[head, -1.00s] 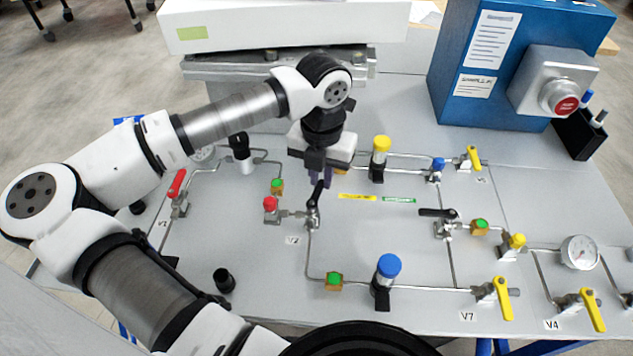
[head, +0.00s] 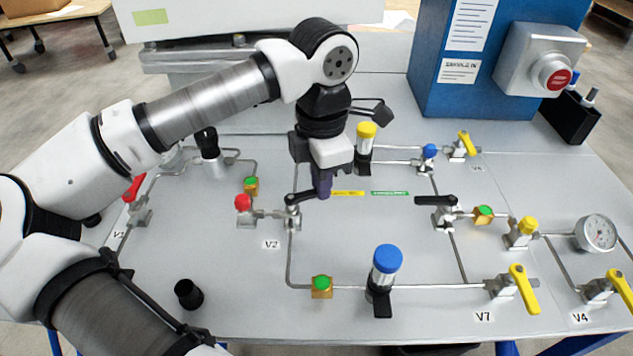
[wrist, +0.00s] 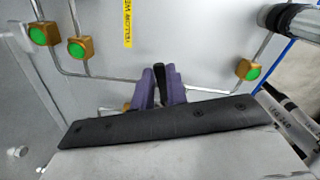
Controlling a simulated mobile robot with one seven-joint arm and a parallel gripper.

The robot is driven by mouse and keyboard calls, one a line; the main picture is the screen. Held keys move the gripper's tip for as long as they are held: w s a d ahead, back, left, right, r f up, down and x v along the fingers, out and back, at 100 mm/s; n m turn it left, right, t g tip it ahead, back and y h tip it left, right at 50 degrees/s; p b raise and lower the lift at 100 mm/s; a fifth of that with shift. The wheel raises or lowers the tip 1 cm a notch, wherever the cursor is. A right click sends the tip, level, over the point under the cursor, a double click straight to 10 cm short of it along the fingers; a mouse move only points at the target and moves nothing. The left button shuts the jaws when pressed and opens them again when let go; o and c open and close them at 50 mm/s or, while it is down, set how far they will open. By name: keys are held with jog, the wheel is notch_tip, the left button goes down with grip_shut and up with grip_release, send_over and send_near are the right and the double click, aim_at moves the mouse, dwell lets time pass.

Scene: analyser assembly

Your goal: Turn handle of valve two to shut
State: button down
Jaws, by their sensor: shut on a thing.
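Valve two is a silver valve body (head: 292,218) with a black lever handle (head: 302,196), just above and right of its "V2" label (head: 271,244). The handle points to the right in the head view, across the pipe that runs down towards the front. My gripper (head: 322,193) is at the handle's right end, with its purple fingers pointing down. In the wrist view, the two purple fingers (wrist: 160,88) are shut on the black handle, whose tip (wrist: 159,70) shows between them. The valve body is mostly hidden there.
A red-capped fitting (head: 243,206) stands left of the valve. A tall yellow-capped part (head: 366,140) stands just behind my gripper, and a blue-capped one (head: 386,265) in front. Another black-handled valve (head: 440,207) is to the right. The panel between has clear room.

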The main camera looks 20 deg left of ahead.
jog(key=shift+s+d+m+b, duration=0.25)
jog(key=shift+s+m+b, duration=0.2)
jog(key=shift+m, duration=0.55)
jog(key=shift+s+d+m+b, duration=0.25)
jog(key=shift+m+b, duration=0.3)
jog(key=shift+m, duration=0.45)
jog(key=shift+s, duration=0.1)
jog(key=c, duration=1.4)
grip_release()
notch_tip(320, 180, up, 14)
jog(key=p, duration=0.1)
jog(key=shift+f, duration=0.1)
